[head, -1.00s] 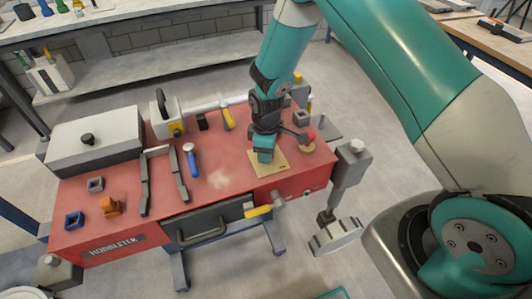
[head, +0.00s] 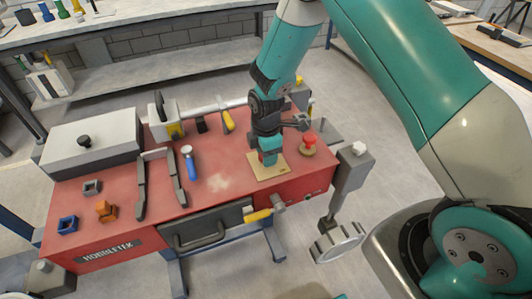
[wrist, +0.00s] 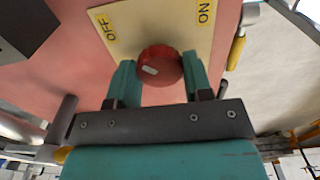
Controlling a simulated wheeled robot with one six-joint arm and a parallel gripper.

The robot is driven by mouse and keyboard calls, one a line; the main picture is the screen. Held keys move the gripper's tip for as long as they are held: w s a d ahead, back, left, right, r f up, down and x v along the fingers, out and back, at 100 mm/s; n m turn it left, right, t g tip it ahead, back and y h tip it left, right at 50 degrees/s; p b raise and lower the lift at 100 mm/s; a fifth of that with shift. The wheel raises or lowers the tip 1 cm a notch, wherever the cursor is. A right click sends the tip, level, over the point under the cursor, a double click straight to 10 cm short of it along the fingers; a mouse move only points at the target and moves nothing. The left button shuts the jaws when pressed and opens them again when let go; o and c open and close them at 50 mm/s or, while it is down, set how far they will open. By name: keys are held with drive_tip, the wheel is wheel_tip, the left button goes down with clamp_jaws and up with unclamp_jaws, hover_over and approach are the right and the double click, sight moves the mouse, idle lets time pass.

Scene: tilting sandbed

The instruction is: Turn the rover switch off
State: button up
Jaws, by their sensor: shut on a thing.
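The switch plate (head: 268,172) is a pale tan panel on the red bench top. In the wrist view the plate (wrist: 152,22) carries yellow labels, OFF at left and ON at right. The switch's round red knob (wrist: 160,72) stands out from it and has a short white mark left of its middle. My gripper (wrist: 157,64) is shut on the knob, one teal finger on each side. In the head view my gripper (head: 269,158) points down at the plate and hides most of the knob.
A red push button (head: 309,141) stands on a round base right of the plate. A blue-handled tool (head: 190,165), grey rails (head: 178,178) and a lidded grey box (head: 92,143) lie to the left. A drawer handle (head: 201,237) sticks out in front.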

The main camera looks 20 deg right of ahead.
drive_tip(key=shift+r, duration=0.1)
drive_tip(key=o, duration=0.9)
drive_tip(key=shift+o, duration=0.2)
wheel_tip(320, 180, up, 17)
drive_tip(key=b, duration=0.2)
drive_tip(key=shift+r+b, duration=0.2)
drive_tip(key=shift+b, duration=0.1)
